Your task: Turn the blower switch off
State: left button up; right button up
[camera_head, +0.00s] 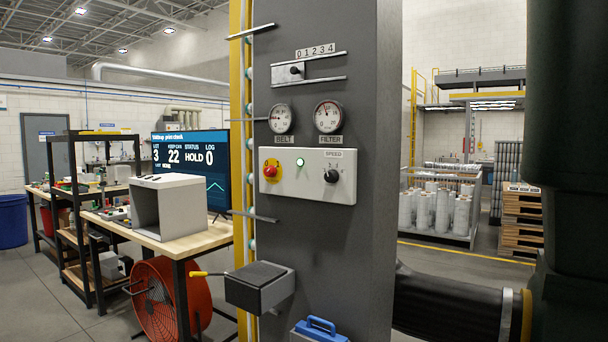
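No control in view carries a readable "blower" label. A pale control box (308,175) is fixed to the dark grey column. It carries a red knob on a yellow base (270,171) at left, a lit green lamp (300,161) and a black knob marked SPEED (331,176) at right. The small marks around the knobs are too small to read surely. Above the box are two round gauges, labelled BELT (281,118) and FILTER (328,116). Neither of my grippers shows in this view.
A slider under a number plate (297,70) is above the gauges. A grey box with a yellow-tipped lever (260,287) juts out low on the column. A red fan (158,300) stands by the workbench. A large dark vertical shape (570,130) blocks the right side.

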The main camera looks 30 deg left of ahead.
aim_at(270, 171)
jog(key=i+j+u, duration=0.25)
jog(key=i+u, duration=0.55)
jog(key=i, duration=0.2)
